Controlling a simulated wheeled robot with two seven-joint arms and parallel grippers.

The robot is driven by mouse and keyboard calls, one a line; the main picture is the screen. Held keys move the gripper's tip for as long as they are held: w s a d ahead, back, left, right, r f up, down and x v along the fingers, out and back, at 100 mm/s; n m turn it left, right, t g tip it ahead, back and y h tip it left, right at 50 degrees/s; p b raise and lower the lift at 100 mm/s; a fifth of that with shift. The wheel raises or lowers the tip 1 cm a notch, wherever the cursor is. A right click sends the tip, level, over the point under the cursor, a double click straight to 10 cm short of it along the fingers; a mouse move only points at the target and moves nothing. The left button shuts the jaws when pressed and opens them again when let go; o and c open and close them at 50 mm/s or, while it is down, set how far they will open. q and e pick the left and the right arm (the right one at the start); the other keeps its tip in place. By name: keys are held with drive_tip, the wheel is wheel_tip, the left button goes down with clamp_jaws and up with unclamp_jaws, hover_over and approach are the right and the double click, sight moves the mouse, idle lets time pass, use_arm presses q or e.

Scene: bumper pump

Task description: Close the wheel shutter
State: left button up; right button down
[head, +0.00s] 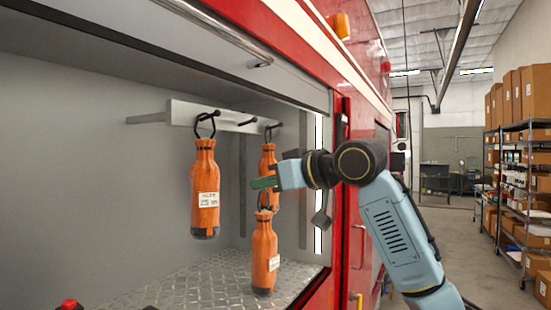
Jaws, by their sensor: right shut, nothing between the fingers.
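The shutter (285,84) is rolled up at the top of the red truck's open compartment, and only its lower part shows. A metal bar handle (215,27) runs along it, ending in a bracket near the right side. My right gripper (262,184) reaches in from the right, in front of the compartment opening and well below the shutter and handle. Its green-tipped fingers are shut and empty, pointing left near the orange bottles. It does not appear to touch the handle. My left gripper is not in view.
Orange bottles hang from a hook rail (177,112): one at the left (205,190) and one behind my gripper (268,160). Another (264,255) is below, near the diamond-plate floor (195,285). A red-capped item (69,304) shows bottom left. Shelves with boxes (525,180) stand far right.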

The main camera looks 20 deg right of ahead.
drive_tip(key=s+d+r+t+y, duration=0.15)
drive_tip(key=s+r, duration=0.25)
drive_tip(key=r, duration=0.5)
drive_tip(key=s+d+r+n+y, duration=0.1)
drive_tip(key=s+d+r, duration=0.1)
drive_tip(key=s+r, duration=0.5)
drive_tip(key=s+d+r+t+y, duration=0.1)
drive_tip(key=s+d+r+y, duration=0.1)
drive_tip(key=r, duration=0.9)
drive_tip(key=shift+h, duration=0.25)
drive_tip(key=p+x, duration=0.1)
drive_tip(key=x, duration=0.2)
drive_tip(key=p+x, duration=0.1)
drive_tip(key=x, duration=0.2)
drive_tip(key=p+x, duration=0.2)
drive_tip(key=x, duration=0.1)
drive_tip(key=shift+a+r, duration=0.25)
drive_tip(key=shift+r, duration=0.15)
wheel_tip(320, 180, down, 4)
drive_tip(key=shift+f, duration=0.15)
drive_tip(key=shift+d, duration=0.1)
